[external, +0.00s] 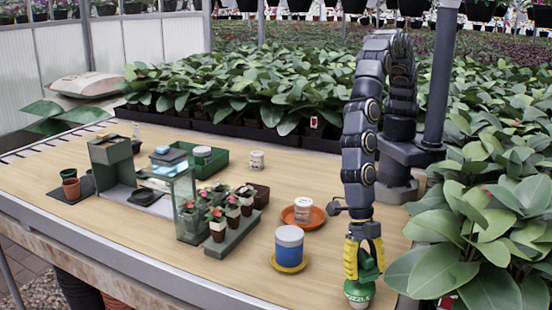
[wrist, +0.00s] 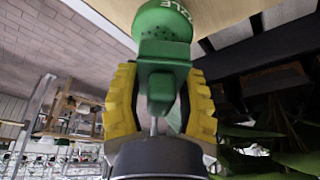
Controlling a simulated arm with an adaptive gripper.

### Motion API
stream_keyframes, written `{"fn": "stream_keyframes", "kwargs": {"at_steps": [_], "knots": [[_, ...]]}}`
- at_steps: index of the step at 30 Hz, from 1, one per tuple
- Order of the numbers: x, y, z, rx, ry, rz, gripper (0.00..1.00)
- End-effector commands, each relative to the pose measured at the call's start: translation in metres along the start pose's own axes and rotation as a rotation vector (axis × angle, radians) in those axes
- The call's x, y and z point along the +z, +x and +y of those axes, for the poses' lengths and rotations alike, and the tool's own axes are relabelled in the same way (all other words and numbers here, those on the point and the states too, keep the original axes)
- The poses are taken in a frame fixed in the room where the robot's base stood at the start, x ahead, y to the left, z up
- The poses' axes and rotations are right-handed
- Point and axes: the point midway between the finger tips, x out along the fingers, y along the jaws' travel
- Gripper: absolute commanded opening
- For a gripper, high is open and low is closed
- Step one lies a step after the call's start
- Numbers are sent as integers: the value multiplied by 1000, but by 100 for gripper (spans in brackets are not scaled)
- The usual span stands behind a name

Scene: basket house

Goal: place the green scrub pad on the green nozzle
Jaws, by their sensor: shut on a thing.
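My gripper (external: 364,262) has yellow ridged fingers and is shut on the green nozzle (external: 359,292) near the front right of the table. In the wrist view the nozzle (wrist: 164,28) sits between the two yellow fingers (wrist: 161,100), its round lettered head beyond their tips. The fingers cover part of its body. In the external view its head points down; I cannot tell whether it touches the tabletop. I cannot pick out the green scrub pad with certainty in either view.
A blue-and-white jar (external: 289,246) on a yellow saucer and a white pot on an orange saucer (external: 317,219) stand left of my gripper. Leafy plants (external: 490,235) crowd the right side.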

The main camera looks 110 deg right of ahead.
Motion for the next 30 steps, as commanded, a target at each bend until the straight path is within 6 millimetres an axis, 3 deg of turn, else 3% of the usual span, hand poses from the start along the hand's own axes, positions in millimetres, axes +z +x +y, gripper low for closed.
{"fn": "stream_keyframes", "kwargs": {"at_steps": [3,14,15,16,26,30], "knots": [[6,16,-2,-5,1,-4,8],[7,19,-1,-1,0,-2,8],[7,19,-1,0,0,-2,52],[7,18,-1,0,0,-2,64],[7,17,0,0,0,-2,64],[6,6,0,0,0,0,64]]}}
